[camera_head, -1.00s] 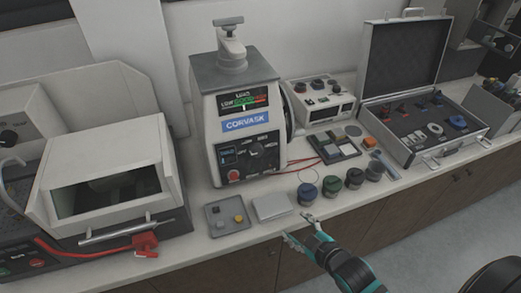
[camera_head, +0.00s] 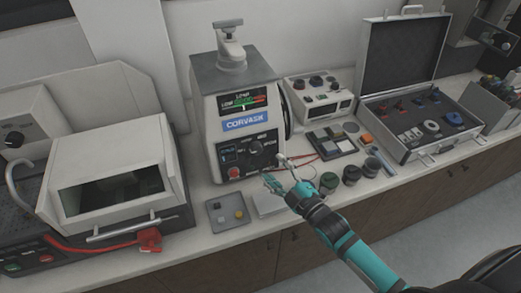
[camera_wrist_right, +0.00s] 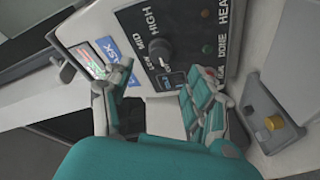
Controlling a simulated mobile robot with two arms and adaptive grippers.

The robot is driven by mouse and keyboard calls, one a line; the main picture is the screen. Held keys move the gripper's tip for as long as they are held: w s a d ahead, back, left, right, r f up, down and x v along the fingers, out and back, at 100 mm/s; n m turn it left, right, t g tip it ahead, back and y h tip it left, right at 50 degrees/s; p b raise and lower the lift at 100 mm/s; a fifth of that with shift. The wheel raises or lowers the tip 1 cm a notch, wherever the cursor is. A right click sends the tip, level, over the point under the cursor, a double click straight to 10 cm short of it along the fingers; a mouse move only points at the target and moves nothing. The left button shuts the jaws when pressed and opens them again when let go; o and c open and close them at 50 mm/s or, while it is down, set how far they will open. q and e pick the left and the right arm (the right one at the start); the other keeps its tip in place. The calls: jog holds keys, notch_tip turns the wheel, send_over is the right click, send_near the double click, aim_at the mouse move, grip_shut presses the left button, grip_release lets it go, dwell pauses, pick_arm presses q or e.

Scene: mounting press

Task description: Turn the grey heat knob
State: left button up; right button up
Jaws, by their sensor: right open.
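The grey heat knob (camera_head: 256,148) is on the dark front panel of the CORVASK press (camera_head: 243,108). In the right wrist view the knob (camera_wrist_right: 160,48) stands between the LOW, MID and HIGH marks, its pointer side hard to read. My right gripper (camera_head: 275,170) is open in front of the panel's lower right, a little below the knob and apart from it. In the wrist view its two fingers (camera_wrist_right: 150,92) are spread with nothing between them, and the knob lies beyond their tips. My left gripper is out of view.
Dark jars (camera_head: 329,182) stand right of my arm, which partly hides a pale flat block (camera_head: 267,203). A large hooded machine (camera_head: 110,185) is left. An open case (camera_head: 425,125) sits at the right.

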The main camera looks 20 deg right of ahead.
aim_at(258, 152)
jog(key=p+x, duration=0.1)
jog(key=x, duration=0.6)
jog(key=shift+w+a, duration=0.15)
jog(key=shift+w, duration=0.2)
jog(key=shift+c, duration=0.3)
jog(key=c, duration=1.1)
